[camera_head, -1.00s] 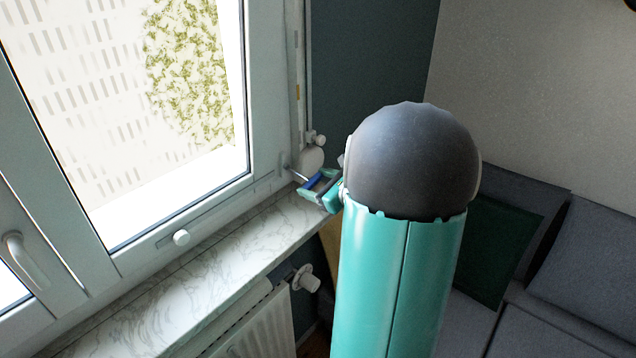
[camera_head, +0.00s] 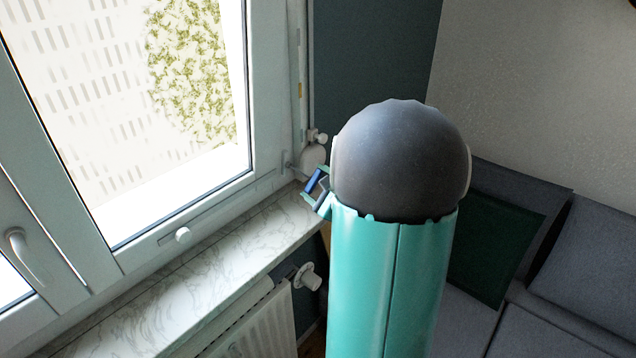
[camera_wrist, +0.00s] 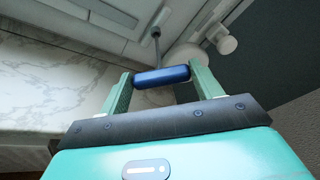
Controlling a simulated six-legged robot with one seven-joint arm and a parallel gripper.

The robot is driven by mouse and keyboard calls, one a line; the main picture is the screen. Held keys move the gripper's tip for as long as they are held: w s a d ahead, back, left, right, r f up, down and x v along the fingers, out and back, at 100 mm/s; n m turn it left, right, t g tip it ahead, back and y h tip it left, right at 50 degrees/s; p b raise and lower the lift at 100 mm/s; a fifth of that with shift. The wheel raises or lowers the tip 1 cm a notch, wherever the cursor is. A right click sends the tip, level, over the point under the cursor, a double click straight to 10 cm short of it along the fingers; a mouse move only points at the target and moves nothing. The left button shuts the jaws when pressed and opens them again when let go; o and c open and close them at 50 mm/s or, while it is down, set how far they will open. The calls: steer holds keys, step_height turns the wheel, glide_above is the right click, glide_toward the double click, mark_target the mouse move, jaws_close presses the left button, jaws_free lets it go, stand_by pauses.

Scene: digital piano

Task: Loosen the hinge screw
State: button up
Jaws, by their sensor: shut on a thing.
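My gripper (camera_wrist: 163,78) is shut on a blue-handled screwdriver (camera_wrist: 162,75), with one green finger at each end of the handle. The tool's thin grey shaft runs up the wrist view to the lower window frame, and its tip appears to meet the frame there. In the head view my gripper (camera_head: 315,190) and the blue handle (camera_head: 316,180) are by the lower right corner of the window (camera_head: 272,187). A white hinge cover (camera_head: 313,158) is just behind. The hinge screw itself is too small or hidden to make out.
The marble sill (camera_head: 215,235) runs below the window, with a radiator (camera_head: 250,325) and its valve (camera_head: 308,277) underneath. A grey sofa (camera_head: 590,245) with a dark green cushion (camera_head: 495,240) is at the right. My arm hides part of the corner.

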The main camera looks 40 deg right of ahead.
steer(key=shift+w+n+h, duration=0.1)
steer(key=shift+n+h, duration=0.3)
steer(key=shift+a, duration=0.1)
steer(key=shift+w+a+f+n+t+h, duration=0.15)
steer(key=shift+n+t+h, duration=0.25)
steer(key=shift+n, duration=0.4)
steer(key=n, duration=0.2)
steer(key=shift+f+n+t+h, duration=0.1)
steer(key=shift+n+t+h, duration=0.2)
steer(key=shift+t+h, duration=0.1)
